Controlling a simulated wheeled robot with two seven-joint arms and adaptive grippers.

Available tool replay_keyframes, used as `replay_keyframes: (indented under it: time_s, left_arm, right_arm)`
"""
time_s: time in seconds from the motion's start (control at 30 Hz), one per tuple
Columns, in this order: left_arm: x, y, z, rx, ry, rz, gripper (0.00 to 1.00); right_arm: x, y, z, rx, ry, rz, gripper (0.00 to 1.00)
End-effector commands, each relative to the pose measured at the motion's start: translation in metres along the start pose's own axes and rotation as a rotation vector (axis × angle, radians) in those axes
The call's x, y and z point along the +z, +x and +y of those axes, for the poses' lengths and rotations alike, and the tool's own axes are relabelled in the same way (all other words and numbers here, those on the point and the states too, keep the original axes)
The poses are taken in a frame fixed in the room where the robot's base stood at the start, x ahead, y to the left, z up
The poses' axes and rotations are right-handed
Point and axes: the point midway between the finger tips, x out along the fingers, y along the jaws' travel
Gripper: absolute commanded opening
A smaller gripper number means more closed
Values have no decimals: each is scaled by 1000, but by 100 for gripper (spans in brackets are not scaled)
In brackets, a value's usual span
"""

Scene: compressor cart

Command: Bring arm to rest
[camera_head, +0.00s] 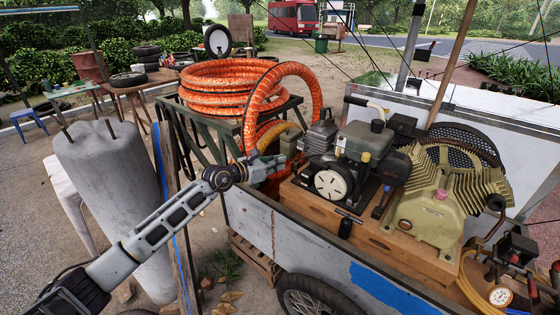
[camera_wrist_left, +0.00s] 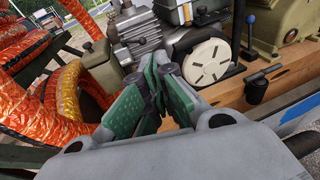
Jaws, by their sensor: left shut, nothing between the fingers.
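My left arm reaches in from the left in the head view, over the near side of the cart (camera_head: 252,218). My left gripper (camera_head: 286,166) is at the cart's left end, beside the engine with the white round cover (camera_head: 331,184). In the left wrist view the green-padded fingers of my left gripper (camera_wrist_left: 160,82) are together and hold nothing. The white round cover (camera_wrist_left: 206,62) is just beyond them to the right. An orange hose (camera_wrist_left: 30,95) is on the left there. I cannot tell whether the fingertips touch anything. My right gripper does not show.
Coiled orange hose (camera_head: 215,82) lies on a dark frame behind the gripper. A tan compressor (camera_head: 437,205) and a pressure gauge (camera_head: 500,296) are on the cart's right. Open ground (camera_head: 25,215) is at far left.

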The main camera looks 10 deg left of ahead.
Motion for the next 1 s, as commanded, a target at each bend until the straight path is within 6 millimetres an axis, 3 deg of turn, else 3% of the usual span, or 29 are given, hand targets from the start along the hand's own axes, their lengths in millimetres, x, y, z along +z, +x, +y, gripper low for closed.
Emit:
replay_keyframes:
  time_s: [0.17, 0.37, 0.67, 1.0]
  left_arm:
    - [-8, 1, 3, 0, -48, -2, 0]
    - [-42, 4, 15, 11, -250, -15, 0]
    - [-134, 1, 46, 87, -739, -61, 0]
    - [-272, -28, 71, 271, -1298, -129, 0]
  right_arm:
    - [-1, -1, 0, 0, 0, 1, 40]
    - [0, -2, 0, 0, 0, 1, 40]
    - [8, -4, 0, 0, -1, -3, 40]
    - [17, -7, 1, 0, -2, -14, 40]
